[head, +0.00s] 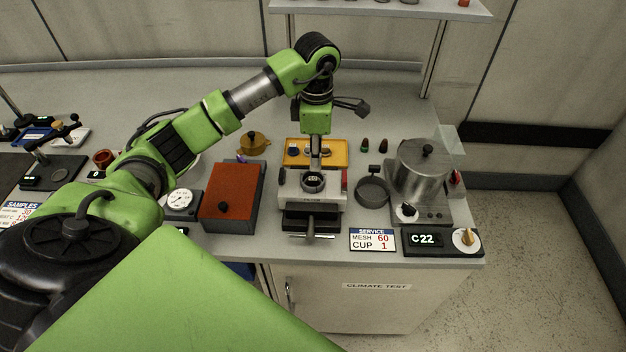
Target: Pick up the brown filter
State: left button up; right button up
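No thing in the head view is clearly a brown filter. A brownish-gold round piece with a dark knob (254,143) stands on the bench left of the yellow tray. A small tan cone (467,237) stands on a white disc at the front right. My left gripper (315,164) points down in front of the yellow tray, above the back of a grey machine with a dark round opening (314,182). Its fingers are small and seen narrow, so I cannot tell whether they are open or hold anything. My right gripper is not in view.
The yellow tray (342,153) holds small dark round pieces. A red-lidded box (231,196) stands left of the machine. A dark round pan (372,191) and a metal pot (423,168) stand right. A SERVICE card (372,240) lies in front. The back bench is mostly clear.

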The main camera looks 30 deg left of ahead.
aim_at(314, 180)
pick_arm(q)
jog(key=shift+f, duration=0.35)
jog(key=f+p, duration=0.2)
jog(key=f, duration=0.1)
jog(key=f+p, duration=0.1)
jog(key=shift+s+f, duration=0.35)
jog(key=shift+f, duration=0.2)
jog(key=shift+s+f, duration=0.15)
jog(key=shift+f, duration=0.15)
grip_shut()
jog(key=shift+f, duration=0.1)
jog(key=shift+w, duration=0.2)
jog(key=shift+r, duration=0.2)
